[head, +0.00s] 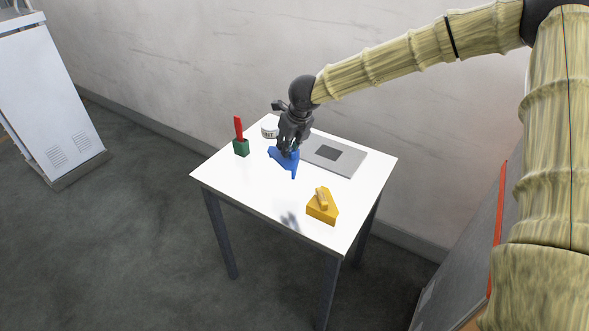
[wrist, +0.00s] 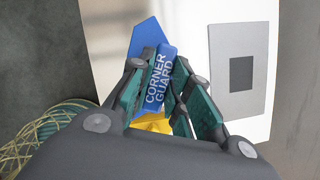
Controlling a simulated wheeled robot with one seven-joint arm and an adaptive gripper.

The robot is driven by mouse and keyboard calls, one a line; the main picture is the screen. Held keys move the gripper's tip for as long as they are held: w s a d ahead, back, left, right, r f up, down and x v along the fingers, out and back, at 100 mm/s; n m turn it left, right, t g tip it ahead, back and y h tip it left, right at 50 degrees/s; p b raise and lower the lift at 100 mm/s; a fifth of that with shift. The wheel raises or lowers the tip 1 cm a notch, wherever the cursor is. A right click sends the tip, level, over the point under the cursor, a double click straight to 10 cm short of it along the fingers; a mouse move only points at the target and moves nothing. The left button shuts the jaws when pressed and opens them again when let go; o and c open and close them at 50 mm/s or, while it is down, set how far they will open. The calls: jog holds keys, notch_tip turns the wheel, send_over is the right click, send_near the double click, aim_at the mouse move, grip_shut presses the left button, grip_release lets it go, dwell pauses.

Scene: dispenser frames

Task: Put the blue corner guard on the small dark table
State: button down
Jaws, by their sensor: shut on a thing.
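The blue corner guard (head: 284,163) is between the fingers of my gripper (head: 289,149), over the middle of a white-topped table (head: 225,177) with dark legs. In the wrist view the guard (wrist: 160,76) shows the words CORNER GUARD on its raised middle part, with both fingers of my gripper (wrist: 158,98) closed against it. A dark shadow on the tabletop lies apart from the guard, so it appears to be off the surface; the exact height cannot be told. I see no small table with a dark top in either view.
On the white table are a green block with a red handle (head: 241,147), a white jar (head: 270,131), a grey plate with a dark square (head: 350,161) and a yellow wedge (head: 322,212). A white cabinet (head: 50,95) stands left. A red-edged grey panel (head: 465,255) stands right.

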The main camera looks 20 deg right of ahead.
aim_at(294, 155)
jog(key=shift+w+f, duration=0.15)
jog(key=shift+f, duration=0.15)
jog(key=shift+f+p, duration=0.6)
jog(key=shift+f, duration=4.15)
jog(key=c, duration=1.3)
grip_release()
jog(key=shift+f, duration=0.15)
jog(key=shift+b+v, duration=0.6)
jog(key=shift+v, duration=5.6)
